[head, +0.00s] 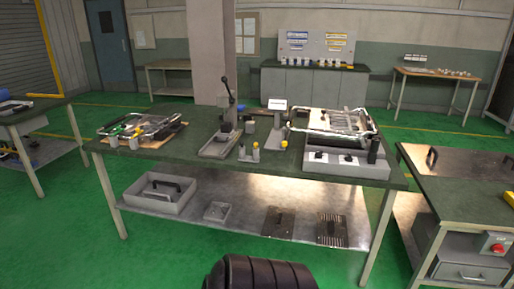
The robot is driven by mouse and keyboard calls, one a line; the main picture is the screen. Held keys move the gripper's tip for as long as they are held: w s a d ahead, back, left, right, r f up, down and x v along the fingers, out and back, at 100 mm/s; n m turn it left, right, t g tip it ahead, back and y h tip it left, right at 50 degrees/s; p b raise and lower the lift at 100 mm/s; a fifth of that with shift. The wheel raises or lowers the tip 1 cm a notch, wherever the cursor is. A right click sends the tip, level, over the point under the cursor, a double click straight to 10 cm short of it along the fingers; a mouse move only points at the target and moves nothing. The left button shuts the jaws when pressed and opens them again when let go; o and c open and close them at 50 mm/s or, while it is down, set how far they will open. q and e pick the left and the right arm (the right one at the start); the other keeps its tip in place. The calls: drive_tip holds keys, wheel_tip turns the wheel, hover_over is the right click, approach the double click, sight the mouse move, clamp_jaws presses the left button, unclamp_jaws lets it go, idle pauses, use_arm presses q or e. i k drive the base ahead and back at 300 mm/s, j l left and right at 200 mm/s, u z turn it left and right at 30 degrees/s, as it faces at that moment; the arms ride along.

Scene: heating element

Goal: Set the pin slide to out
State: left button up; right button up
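A green-topped workbench (235,162) stands ahead of me. A grey fixture (372,168) with a bent metal tube frame (338,122) stands on its right part, with small black parts along its front. A lever press (226,128) with an upright black handle stands at the middle of the bench. I cannot tell which small part is the pin slide, or whether it is in or out. Neither of my grippers shows in the head view.
A board (146,136) with tools and another tube frame lies on the bench's left part. Several small yellow-and-grey pieces (254,152) stand near its middle. The lower shelf (262,209) holds a grey tray (160,192) and flat plates. Another bench (468,200) stands at the right.

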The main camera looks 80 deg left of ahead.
sight(223, 137)
drive_tip(key=j+u, duration=0.15)
drive_tip(key=u, duration=2.3)
drive_tip(key=i+u, duration=0.25)
drive_tip(key=i+l+u, duration=0.2)
drive_tip(key=i, duration=0.25)
